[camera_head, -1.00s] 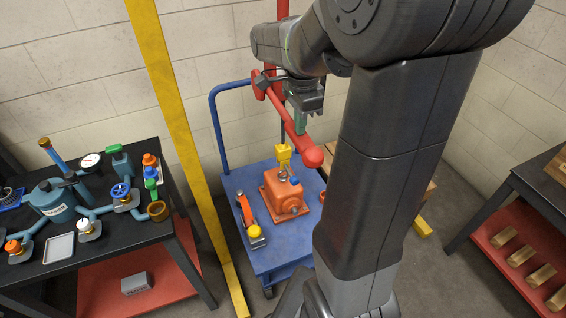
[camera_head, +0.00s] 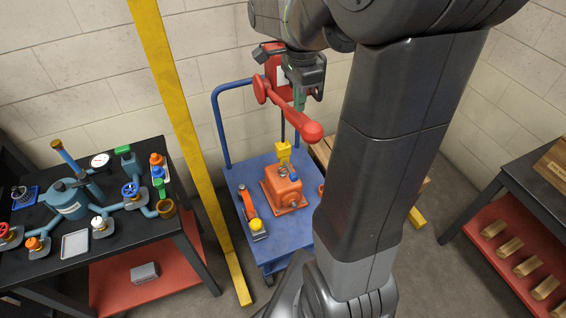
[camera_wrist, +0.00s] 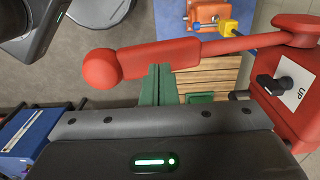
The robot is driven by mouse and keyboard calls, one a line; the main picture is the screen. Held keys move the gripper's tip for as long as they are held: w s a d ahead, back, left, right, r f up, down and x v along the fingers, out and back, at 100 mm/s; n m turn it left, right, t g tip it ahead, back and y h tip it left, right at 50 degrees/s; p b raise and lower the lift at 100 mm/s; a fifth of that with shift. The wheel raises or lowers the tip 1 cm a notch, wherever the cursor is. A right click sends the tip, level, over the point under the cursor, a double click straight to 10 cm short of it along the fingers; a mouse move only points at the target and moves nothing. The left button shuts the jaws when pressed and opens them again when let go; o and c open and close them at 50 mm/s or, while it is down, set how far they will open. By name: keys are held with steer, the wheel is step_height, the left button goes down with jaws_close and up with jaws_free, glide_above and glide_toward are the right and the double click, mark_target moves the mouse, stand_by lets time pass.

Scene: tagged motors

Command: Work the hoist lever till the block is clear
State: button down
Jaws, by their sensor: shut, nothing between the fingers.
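The red hoist lever (camera_head: 290,108) ends in a round knob and reaches from the red hoist body (camera_head: 275,65) over the cart. In the wrist view the lever (camera_wrist: 160,56) crosses above the green fingertips, and the hoist body (camera_wrist: 296,95) shows a black switch and an "UP" label. My gripper (camera_head: 300,100) is shut and empty, close against the lever's side; its fingers also show in the wrist view (camera_wrist: 157,84). I cannot tell whether they touch it. The orange motor block (camera_head: 284,187) is over the blue cart, under a yellow hook piece (camera_head: 283,151). Any gap below the block is not visible.
A yellow post (camera_head: 188,140) stands left of the blue cart (camera_head: 285,240), which also carries an orange-red tool with a yellow knob (camera_head: 256,225). A black bench (camera_head: 125,245) with valves is at left, a shelf (camera_head: 510,195) at right. A wooden pallet (camera_wrist: 210,82) lies behind the cart.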

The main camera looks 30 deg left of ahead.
step_height(320, 180, up, 7)
stand_by(0.8)
step_height(320, 180, down, 8)
steer(key=shift+r+b, duration=0.1)
steer(key=shift+b, duration=0.2)
steer(key=shift+d, duration=0.1)
stand_by(0.5)
